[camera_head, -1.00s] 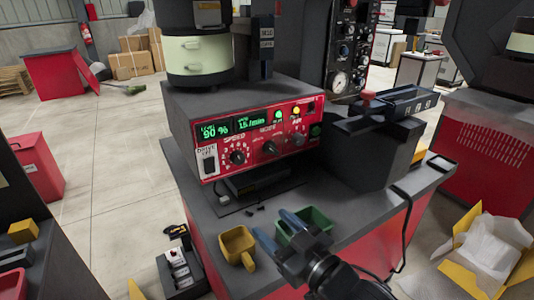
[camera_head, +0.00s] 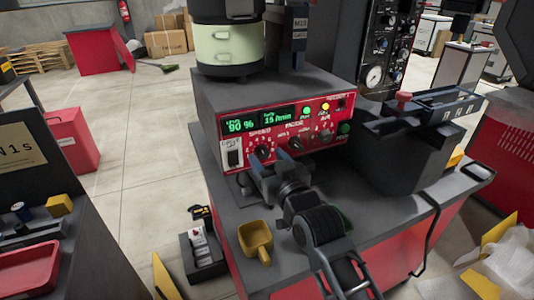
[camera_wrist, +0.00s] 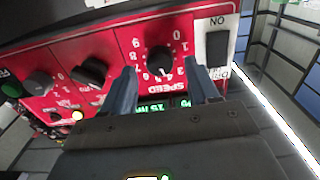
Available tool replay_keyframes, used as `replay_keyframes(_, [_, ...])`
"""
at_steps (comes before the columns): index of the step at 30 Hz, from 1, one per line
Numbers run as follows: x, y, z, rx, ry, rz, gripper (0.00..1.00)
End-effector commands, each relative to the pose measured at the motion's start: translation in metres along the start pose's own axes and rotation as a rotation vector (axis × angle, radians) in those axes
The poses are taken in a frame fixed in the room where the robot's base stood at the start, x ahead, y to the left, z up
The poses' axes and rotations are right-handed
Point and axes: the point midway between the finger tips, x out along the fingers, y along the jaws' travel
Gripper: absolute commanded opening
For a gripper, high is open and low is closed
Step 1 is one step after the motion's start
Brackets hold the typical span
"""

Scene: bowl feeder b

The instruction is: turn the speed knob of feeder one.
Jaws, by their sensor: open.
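The feeder has a red control panel (camera_head: 300,118) with green displays reading about 90 % and 15 /min. The black speed knob (camera_head: 262,151) sits at the panel's lower left, inside a ring of white numbers. In the wrist view the panel is upside down and the speed knob (camera_wrist: 160,59) shows between the fingertips. My gripper (camera_head: 270,163) is open and empty in front of the panel. In the wrist view the jaws of my gripper (camera_wrist: 162,73) stand on either side of the knob's line; I cannot tell whether they touch it.
A yellow scoop (camera_head: 256,240) lies on the grey bench top below. A dark block-shaped unit (camera_head: 405,150) stands at the right.

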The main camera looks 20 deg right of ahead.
Motion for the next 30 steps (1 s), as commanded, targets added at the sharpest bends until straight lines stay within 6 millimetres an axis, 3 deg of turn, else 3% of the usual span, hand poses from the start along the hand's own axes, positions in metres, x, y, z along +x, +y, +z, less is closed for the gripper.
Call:
replay_keyframes(6, [0.0132, 0.0005, -0.0004, 0.000, 0.001, 0.001, 0.60])
replay_keyframes(15, [0.0144, 0.0005, 0.0001, -0.001, 0.001, 0.001, 0.60])
replay_keyframes(30, [0.0142, 0.0004, 0.0000, -0.001, 0.001, 0.000, 0.12])
